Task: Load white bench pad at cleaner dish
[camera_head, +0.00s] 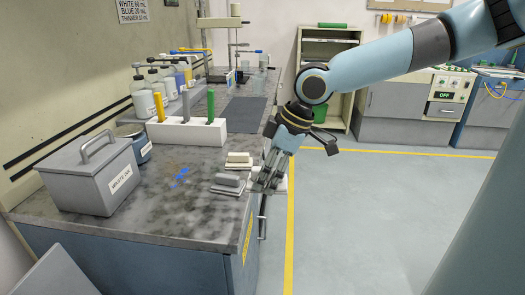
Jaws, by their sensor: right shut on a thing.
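My right gripper (266,184) comes in from the right and points down at the bench's right edge. It is shut on a white pad (282,184), which is partly hidden by the fingers. Two other pads with raised handles lie on the bench just left of the gripper: a cream one (239,158) and a grey one (227,183). A blue smear (181,173) marks the bench top (165,212). A round container with a blue label (142,149) stands beside the waste box; I cannot tell whether it is the cleaner dish. My left gripper is not in view.
A grey lidded waste ink box (88,177) stands at the bench's left. A white block (176,135) holds yellow, grey and green upright tools. Bottles (143,97) line the wall, and a dark mat (244,114) lies behind. The floor (370,210) right of the bench is clear.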

